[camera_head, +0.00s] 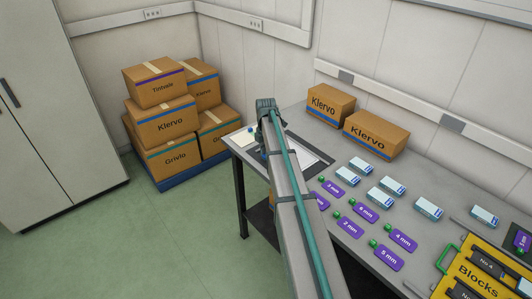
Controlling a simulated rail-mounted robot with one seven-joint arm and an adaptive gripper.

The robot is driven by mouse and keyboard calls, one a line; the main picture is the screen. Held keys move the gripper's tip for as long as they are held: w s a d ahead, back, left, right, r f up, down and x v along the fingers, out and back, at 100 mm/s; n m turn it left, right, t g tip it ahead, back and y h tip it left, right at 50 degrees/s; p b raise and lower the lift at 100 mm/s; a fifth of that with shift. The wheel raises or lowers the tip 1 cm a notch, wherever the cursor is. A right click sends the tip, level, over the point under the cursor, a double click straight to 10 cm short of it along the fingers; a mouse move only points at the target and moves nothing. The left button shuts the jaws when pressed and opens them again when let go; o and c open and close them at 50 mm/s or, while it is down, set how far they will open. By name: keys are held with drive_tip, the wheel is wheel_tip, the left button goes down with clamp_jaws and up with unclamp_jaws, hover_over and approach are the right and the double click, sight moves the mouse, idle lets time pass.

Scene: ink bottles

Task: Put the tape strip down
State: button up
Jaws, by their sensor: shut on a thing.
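My arm reaches from the bottom of the view up over the left end of the grey table (415,188). My gripper is hidden behind the arm, so its fingers and anything between them do not show. I cannot make out a tape strip anywhere. A white sheet or board (308,151) lies at the table's left end, partly covered by my arm. A small pale item (240,136) lies left of the arm near the table's edge.
Two Klervo cartons (327,105) (374,137) stand along the wall. Several small white-and-blue boxes (428,208) and purple tags (386,257) with green ends lie on the table. A yellow Blocks tray (470,270) is at lower right. Stacked cartons (165,125) stand on the floor.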

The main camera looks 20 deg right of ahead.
drive_tip(key=shift+f, duration=0.2)
drive_tip(key=o, duration=0.7)
drive_tip(key=shift+r, duration=0.15)
wheel_tip(320, 180, up, 12)
drive_tip(key=b, duration=0.3)
drive_tip(key=shift+r, duration=0.15)
